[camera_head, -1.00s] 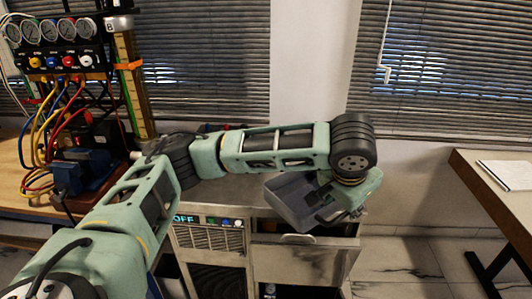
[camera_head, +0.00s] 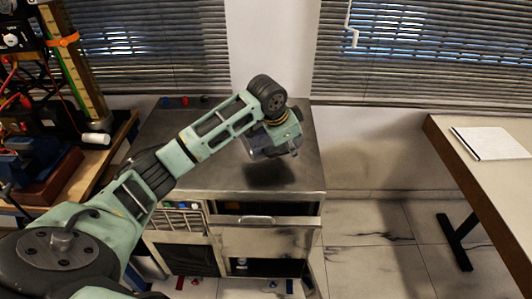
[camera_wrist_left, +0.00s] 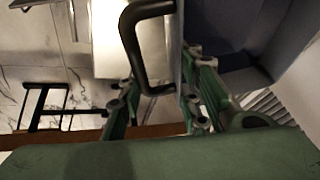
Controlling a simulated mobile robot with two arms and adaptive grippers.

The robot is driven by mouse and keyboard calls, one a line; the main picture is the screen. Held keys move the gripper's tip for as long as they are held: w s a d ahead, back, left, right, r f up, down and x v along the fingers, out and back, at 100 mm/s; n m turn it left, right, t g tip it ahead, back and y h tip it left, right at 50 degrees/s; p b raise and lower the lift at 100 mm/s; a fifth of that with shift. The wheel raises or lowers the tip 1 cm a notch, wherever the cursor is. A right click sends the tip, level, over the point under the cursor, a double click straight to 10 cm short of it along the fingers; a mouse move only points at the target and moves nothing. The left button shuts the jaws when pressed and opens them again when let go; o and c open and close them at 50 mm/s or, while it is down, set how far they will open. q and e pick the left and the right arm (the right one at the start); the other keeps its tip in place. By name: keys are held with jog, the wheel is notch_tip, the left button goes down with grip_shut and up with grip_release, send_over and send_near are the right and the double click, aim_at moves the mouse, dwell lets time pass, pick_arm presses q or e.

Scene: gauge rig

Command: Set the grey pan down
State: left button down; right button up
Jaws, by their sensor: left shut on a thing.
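The grey pan (camera_head: 257,146) is over the top of the metal cabinet (camera_head: 200,140), mostly hidden behind my left wrist in the head view. A dark shadow lies on the cabinet top below it, and the pan looks held above the surface. My left gripper (camera_head: 288,143) is shut on the pan. In the left wrist view the pan's black handle (camera_wrist_left: 133,42) is between the green fingers (camera_wrist_left: 158,97), and part of the pan's grey wall (camera_wrist_left: 220,35) shows beside it. My right gripper is in no view.
The cabinet top is clear around the shadow. A drawer (camera_head: 262,238) at its front stands partly open. The gauge rig (camera_head: 40,120) on a wooden bench is at the left. A table with white paper (camera_head: 495,143) is at the right.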

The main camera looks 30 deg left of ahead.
aim_at(274, 148)
pick_arm(q)
jog(key=a+f, duration=0.2)
jog(key=a, duration=0.1)
jog(key=a+f, duration=0.1)
jog(key=a, duration=0.1)
jog(key=shift+s+a+f+p, duration=0.1)
jog(key=shift+s+a+p, duration=0.1)
jog(key=shift+p, duration=0.2)
notch_tip(274, 148, down, 4)
jog(key=shift+f+p, duration=0.1)
jog(key=shift+p, duration=0.35)
jog(key=c, duration=1.3)
grip_release()
jog(key=shift+f, duration=0.1)
jog(key=shift+o, duration=0.2)
jog(key=b+v, duration=0.1)
jog(key=v, duration=1.1)
